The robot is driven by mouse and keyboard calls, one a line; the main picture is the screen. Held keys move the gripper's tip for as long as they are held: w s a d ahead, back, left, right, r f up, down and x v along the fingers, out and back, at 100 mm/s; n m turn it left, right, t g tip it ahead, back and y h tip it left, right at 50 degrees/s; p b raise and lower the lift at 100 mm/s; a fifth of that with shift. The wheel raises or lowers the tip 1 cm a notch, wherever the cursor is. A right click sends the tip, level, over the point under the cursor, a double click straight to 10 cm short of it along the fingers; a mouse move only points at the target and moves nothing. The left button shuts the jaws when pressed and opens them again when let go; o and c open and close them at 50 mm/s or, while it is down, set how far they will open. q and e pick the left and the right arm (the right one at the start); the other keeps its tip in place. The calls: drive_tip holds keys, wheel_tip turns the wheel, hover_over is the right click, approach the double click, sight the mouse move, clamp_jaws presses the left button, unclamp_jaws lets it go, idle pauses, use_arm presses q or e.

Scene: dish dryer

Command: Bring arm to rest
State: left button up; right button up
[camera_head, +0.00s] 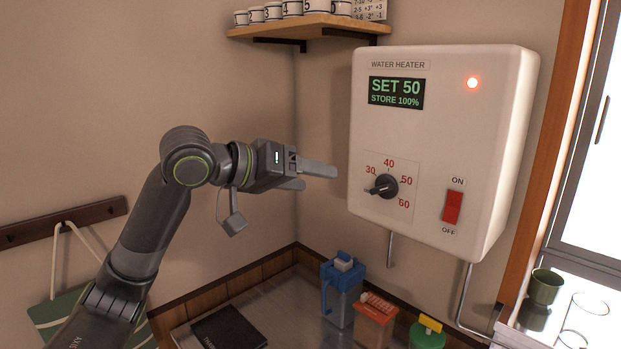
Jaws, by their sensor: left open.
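My left arm comes in from the lower left, and its left gripper (318,178) is open and empty. Its fingers point right, toward the white water heater (450,130) on the wall. The fingertips are a short way left of the heater and look apart from it. The heater's display (396,93) reads SET 50, STORE 100%. Its dark dial (385,186) sits among marks from 30 to 60. My right gripper is not in view.
A wooden shelf (310,27) with several numbered mugs is above. Below are a blue container (341,295), an orange container (374,325), a green one (427,336) and a dark book (228,330). A green cup (544,287) stands at right.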

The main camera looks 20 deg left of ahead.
use_arm(q)
drive_tip(key=s+a+f+g+y, duration=0.1)
drive_tip(key=s+f+y, duration=0.1)
drive_tip(key=f, duration=1.2)
drive_tip(key=s+a+f+g+y, duration=0.1)
drive_tip(key=s+f+y, duration=0.1)
drive_tip(key=f, duration=1.2)
drive_tip(key=s+a+f+n+g+y, duration=0.1)
drive_tip(key=s+a+f+g+y, duration=0.15)
drive_tip(key=s+f, duration=1)
drive_tip(key=s+a+f+g+y, duration=0.3)
drive_tip(key=s+f, duration=0.5)
drive_tip(key=s, duration=0.9)
wheel_tip(320, 180, down, 24)
drive_tip(key=a+g, duration=0.1)
drive_tip(key=g, duration=0.1)
drive_tip(key=s+d+f+g, duration=0.1)
drive_tip(key=s+f, duration=1.3)
drive_tip(key=f, duration=0.2)
drive_tip(key=shift+s+d+f, duration=0.2)
drive_tip(key=shift+s+f, duration=0.05)
drive_tip(key=shift+f, duration=0.1)
